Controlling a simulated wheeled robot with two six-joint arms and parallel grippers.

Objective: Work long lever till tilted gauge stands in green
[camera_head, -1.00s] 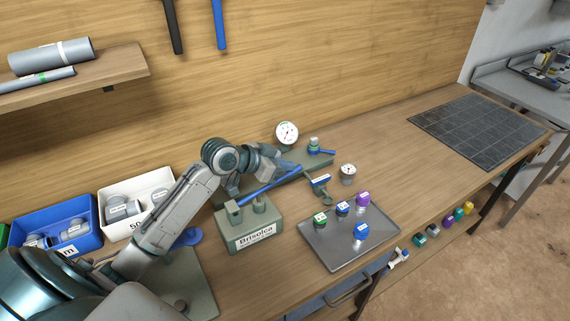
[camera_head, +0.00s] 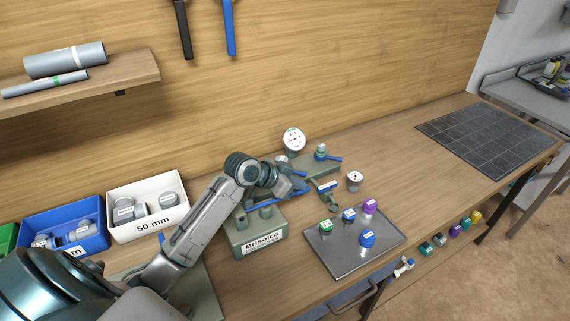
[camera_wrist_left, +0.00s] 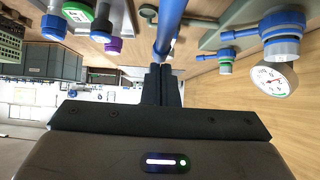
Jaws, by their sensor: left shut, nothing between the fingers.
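The long blue lever (camera_head: 265,203) runs from the grey-green Brisolca block (camera_head: 258,236) toward the manifold. My left gripper (camera_head: 303,188) hides part of it. In the left wrist view the lever (camera_wrist_left: 171,22) lies just beyond my shut, empty fingertips (camera_wrist_left: 163,70); I cannot tell whether they touch it. A round white gauge (camera_head: 293,139) stands at the back of the manifold. A gauge with a green band (camera_wrist_left: 273,78) shows in the wrist view, its reading too small to tell. A second gauge (camera_head: 355,177) faces more upward. My right gripper is not in view.
A grey tray (camera_head: 322,262) with several coloured caps lies in front of the manifold. A short blue-handled valve (camera_head: 321,153) stands near the rear gauge. A white bin (camera_head: 128,228) and a blue bin (camera_head: 99,243) sit at left. The bench around the dark grid mat (camera_head: 488,135) is clear.

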